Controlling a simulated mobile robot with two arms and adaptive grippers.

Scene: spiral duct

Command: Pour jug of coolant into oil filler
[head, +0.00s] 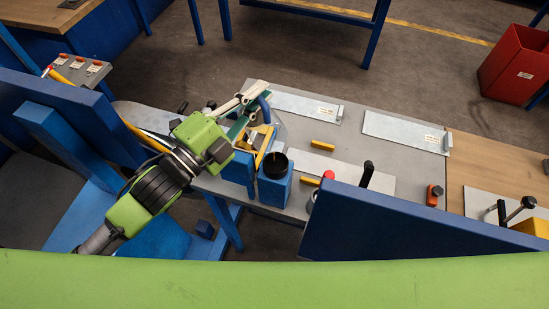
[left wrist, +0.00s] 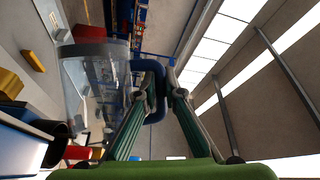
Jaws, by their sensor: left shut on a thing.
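My left gripper (head: 250,103) reaches in from the left, over the grey bench. It is shut on the blue handle of a clear jug (head: 265,103). In the left wrist view, the jug (left wrist: 97,85) is see-through with a dark band at one end, and the two green fingers (left wrist: 160,100) close on its blue handle. The jug appears strongly tilted; its contents cannot be made out. The likely oil filler, a round black opening (head: 274,164) on a blue block, stands just below the gripper in the head view. My right gripper is not in view.
A dark blue panel (head: 420,223) rises at the near right. A red bin (head: 515,65) stands on the floor at far right.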

